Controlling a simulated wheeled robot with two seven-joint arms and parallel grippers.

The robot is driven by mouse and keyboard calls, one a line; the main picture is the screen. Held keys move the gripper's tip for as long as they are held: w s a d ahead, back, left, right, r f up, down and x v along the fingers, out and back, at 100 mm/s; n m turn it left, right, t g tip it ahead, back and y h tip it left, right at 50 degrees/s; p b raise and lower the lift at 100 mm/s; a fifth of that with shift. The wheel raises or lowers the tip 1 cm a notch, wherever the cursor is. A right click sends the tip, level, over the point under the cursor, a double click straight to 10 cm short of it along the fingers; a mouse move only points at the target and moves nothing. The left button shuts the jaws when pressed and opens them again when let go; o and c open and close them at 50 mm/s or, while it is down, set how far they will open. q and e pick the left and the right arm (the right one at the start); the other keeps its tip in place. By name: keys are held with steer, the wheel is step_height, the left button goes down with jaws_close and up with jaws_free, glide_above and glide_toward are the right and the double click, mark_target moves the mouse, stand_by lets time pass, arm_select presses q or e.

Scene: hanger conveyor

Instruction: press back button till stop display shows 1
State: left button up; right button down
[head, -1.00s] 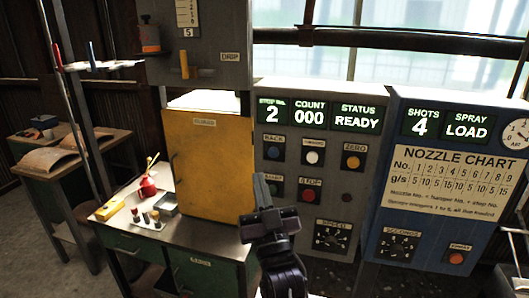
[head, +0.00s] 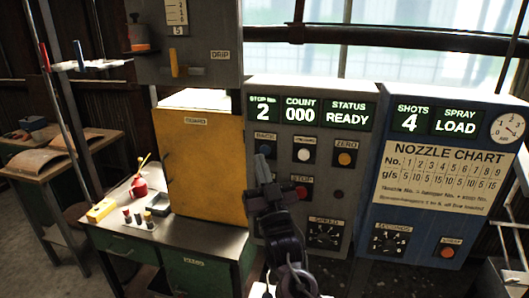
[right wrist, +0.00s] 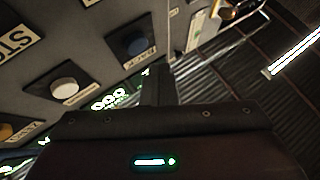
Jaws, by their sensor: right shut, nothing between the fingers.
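The stop display (head: 264,110) on the grey control panel reads 2. The blue back button (head: 264,150) sits below it, just above the tip of my right gripper (head: 262,166) in the head view. In the right wrist view the blue button (right wrist: 130,42) and its label show in full, left of the gripper's fingers (right wrist: 158,84). My right gripper is shut and empty. It looks close to the button, but I cannot tell any contact; the button appears clear of the fingers in the wrist view. My left gripper is not in view.
The white button (head: 304,155), orange zero button (head: 344,159) and red stop button (head: 300,193) are on the same panel. A yellow guard door (head: 205,165) stands to the left. A blue nozzle panel (head: 447,180) is to the right. The count reads 000, the status READY.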

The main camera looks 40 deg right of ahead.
mark_target(265, 151)
steer(key=shift+w+d, duration=0.45)
steer(key=shift+d, duration=0.05)
steer(key=shift+d, duration=0.15)
stand_by(1.7)
steer(key=shift+w+d, duration=0.2)
steer(key=shift+w, duration=0.05)
